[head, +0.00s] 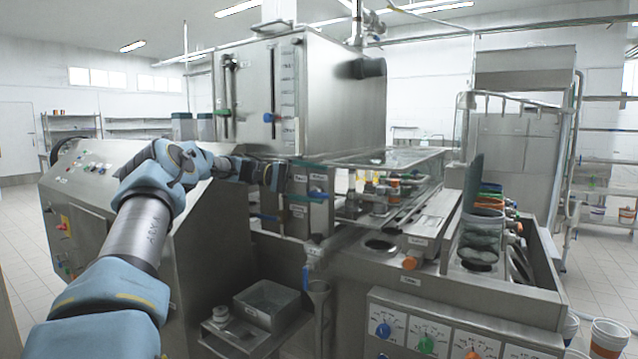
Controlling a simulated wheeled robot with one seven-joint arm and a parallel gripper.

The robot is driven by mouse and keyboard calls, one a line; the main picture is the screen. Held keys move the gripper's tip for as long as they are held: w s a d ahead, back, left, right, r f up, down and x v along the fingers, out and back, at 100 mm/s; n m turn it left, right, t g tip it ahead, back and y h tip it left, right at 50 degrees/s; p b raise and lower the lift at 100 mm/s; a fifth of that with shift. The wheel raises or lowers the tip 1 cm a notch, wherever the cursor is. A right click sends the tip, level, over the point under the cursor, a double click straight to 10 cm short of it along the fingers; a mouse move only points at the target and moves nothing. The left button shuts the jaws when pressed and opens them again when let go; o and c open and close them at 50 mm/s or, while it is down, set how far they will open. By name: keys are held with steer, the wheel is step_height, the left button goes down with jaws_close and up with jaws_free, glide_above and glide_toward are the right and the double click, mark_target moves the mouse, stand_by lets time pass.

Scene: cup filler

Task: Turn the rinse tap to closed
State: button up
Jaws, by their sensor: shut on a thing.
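My arm reaches from the lower left to the front of the steel tank (325,100). My gripper (278,176) is at the tank's lower front edge, beside a small labelled steel panel (298,184). It is shut on a tap handle there, which I take to be the rinse tap; the fingers hide most of the handle, and its angle cannot be told. Another blue lever (305,277) hangs lower, above a steel pipe. The labels are too small to read.
A sloped control cabinet (85,190) stands left, close under my arm. A clear-covered filling line (400,158) runs right of the panel. A dial panel (450,330) is at the front right. A steel box (265,305) sits on a low shelf.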

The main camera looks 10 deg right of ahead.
steer(key=a, duration=0.1)
steer(key=w+r, duration=0.1)
steer(key=a+r+p, duration=0.1)
steer(key=shift+w+a, duration=0.25)
steer(key=shift+a, duration=0.1)
steer(key=shift+w+a+p, duration=0.2)
steer(key=shift+a+p, duration=0.25)
steer(key=shift+a, duration=0.2)
steer(key=shift+c, duration=0.6)
steer(key=f+p+v, duration=0.1)
steer(key=p+v, duration=0.4)
steer(key=v, duration=0.2)
steer(key=shift+s+a+f+p, duration=0.25)
steer(key=shift+f+p, duration=0.15)
